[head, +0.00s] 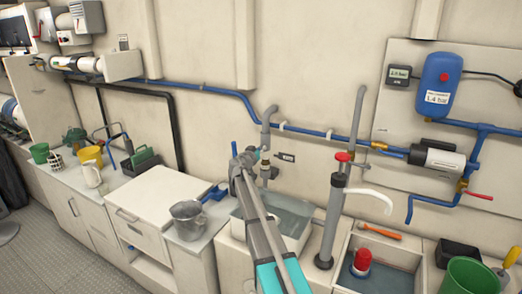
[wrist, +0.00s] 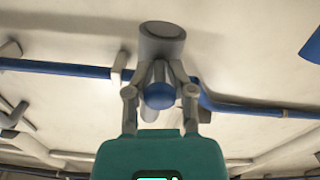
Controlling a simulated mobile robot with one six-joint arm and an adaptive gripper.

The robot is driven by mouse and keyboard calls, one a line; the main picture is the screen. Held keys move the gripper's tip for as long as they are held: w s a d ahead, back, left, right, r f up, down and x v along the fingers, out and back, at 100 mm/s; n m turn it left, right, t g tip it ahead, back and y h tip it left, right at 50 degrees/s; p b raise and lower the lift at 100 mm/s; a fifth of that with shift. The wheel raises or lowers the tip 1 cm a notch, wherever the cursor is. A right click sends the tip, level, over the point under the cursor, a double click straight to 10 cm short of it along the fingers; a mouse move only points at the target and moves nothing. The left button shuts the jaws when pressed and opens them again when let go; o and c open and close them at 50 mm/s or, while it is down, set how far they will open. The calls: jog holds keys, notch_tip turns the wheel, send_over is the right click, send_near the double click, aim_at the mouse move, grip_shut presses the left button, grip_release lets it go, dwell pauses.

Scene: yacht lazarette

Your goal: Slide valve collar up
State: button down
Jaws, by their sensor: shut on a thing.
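A grey vertical pipe (head: 268,118) comes down the wall beside a small dark label (head: 286,157). A valve with a pale and brass fitting (head: 265,168) sits low on it. My gripper (head: 253,160) reaches up to this valve. In the wrist view my gripper's fingers (wrist: 161,70) are closed in below a grey round pipe end (wrist: 162,38). They appear shut on the valve collar, which the fingers largely hide. A blue rounded knob (wrist: 159,95) shows between the finger links, nearer the camera. I cannot tell the collar's height on the valve.
A sink basin (head: 293,222) lies below the valve. A grey hand pump with a red top (head: 333,205) stands to the right. A metal pot (head: 188,217) is on the left counter. A blue pipe (head: 215,88) runs along the wall.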

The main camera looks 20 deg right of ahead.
jog(key=shift+a+r, duration=0.1)
jog(key=shift+r, duration=0.15)
jog(key=c, duration=0.7)
grip_release()
jog(key=v, duration=1.2)
